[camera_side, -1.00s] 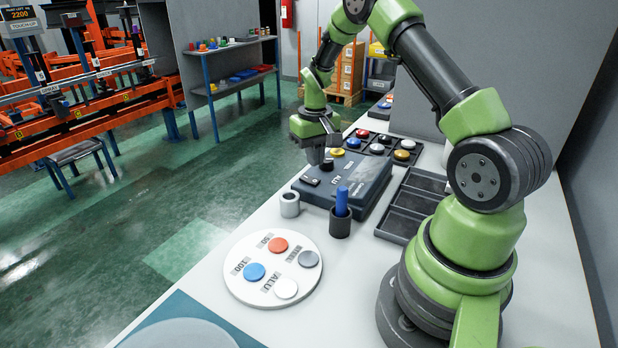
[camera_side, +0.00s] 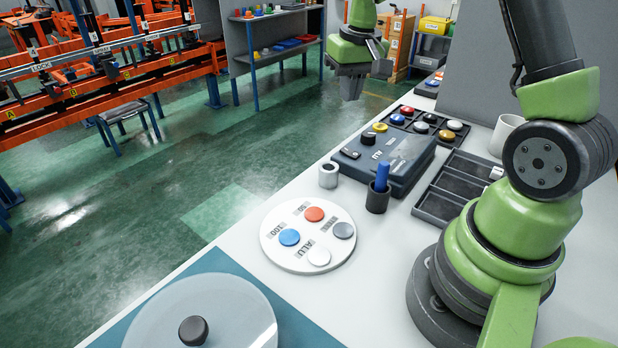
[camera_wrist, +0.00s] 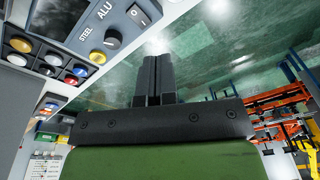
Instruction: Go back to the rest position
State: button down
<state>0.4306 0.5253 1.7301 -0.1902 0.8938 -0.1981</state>
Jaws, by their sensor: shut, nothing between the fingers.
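My gripper (camera_side: 352,90) hangs in the air toward the back of the side view, beyond the bench's left edge as seen there, well above the floor. Its fingers point down and hold nothing. In the wrist view its two dark fingers (camera_wrist: 153,80) are together, with the floor behind them. The dark control box (camera_side: 385,160) with a knob and ALU label stands on the bench, apart from the gripper; it also shows at the upper left of the wrist view (camera_wrist: 75,20).
A tray of coloured knobs (camera_side: 408,118) lies behind the box. A shelf (camera_side: 270,50) stands behind.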

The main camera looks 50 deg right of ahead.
jog(key=s+a+r+n+t, duration=0.1)
jog(key=s+a+r+t, duration=0.2)
jog(key=s+a+r, duration=0.6)
jog(key=s+a+r+t+y, duration=0.2)
jog(key=s+a+r, duration=0.1)
jog(key=s+a, duration=0.4)
jog(key=shift+s+a+r+n+t, duration=0.2)
jog(key=shift+s+a+n+t, duration=0.1)
jog(key=shift+s+n+t, duration=0.15)
